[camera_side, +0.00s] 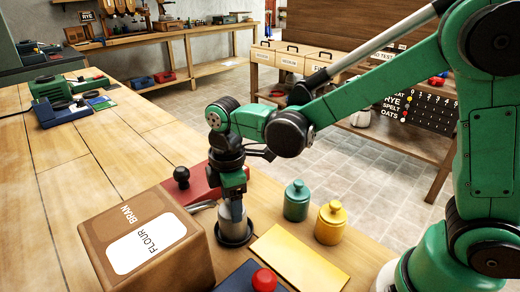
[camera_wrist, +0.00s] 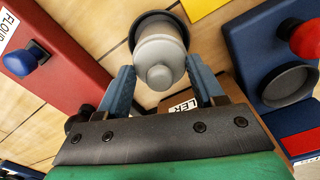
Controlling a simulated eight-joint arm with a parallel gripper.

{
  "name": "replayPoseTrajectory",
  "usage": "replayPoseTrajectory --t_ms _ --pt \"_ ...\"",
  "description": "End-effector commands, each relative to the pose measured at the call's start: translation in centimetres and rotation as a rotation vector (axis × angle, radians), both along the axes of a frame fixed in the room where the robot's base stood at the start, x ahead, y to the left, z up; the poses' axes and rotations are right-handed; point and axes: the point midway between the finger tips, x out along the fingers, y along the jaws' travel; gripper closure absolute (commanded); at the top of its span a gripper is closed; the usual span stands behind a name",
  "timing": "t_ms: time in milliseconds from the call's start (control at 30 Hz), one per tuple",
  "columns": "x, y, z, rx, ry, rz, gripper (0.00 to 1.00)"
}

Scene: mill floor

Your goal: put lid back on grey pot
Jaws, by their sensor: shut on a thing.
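The grey pot (camera_side: 233,224) stands upright on the bench in the side view, with a dark ring around its foot. My gripper (camera_side: 232,192) points down right over its top. In the wrist view my gripper (camera_wrist: 160,72) has one blue finger on each side of the pale grey lid (camera_wrist: 160,52), whose round knob faces the camera. The fingers are shut on the lid. It lines up with the pot behind it, and only a strip of the pot's darker edge shows. I cannot tell whether the lid rests on the pot or is slightly above it.
A green pot (camera_side: 297,203) and a yellow pot (camera_side: 330,223), both lidded, stand close on the right. A brown flour box (camera_side: 190,255) is close on the left. A red block (camera_side: 203,188) lies behind. A flat yellow sheet (camera_side: 298,262) lies in front.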

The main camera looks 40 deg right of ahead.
Motion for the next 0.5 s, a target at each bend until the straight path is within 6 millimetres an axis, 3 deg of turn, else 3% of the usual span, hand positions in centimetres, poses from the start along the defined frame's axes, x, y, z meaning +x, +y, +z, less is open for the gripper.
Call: replayPoseTrajectory --t_ms 367,400,500 --pt "0.00 0.00 -0.04 0.000 0.000 0.000 0.89" --pt "0.00 0.00 -0.04 0.000 0.000 0.000 0.27" --pt "0.00 0.00 -0.04 0.000 0.000 0.000 0.02"
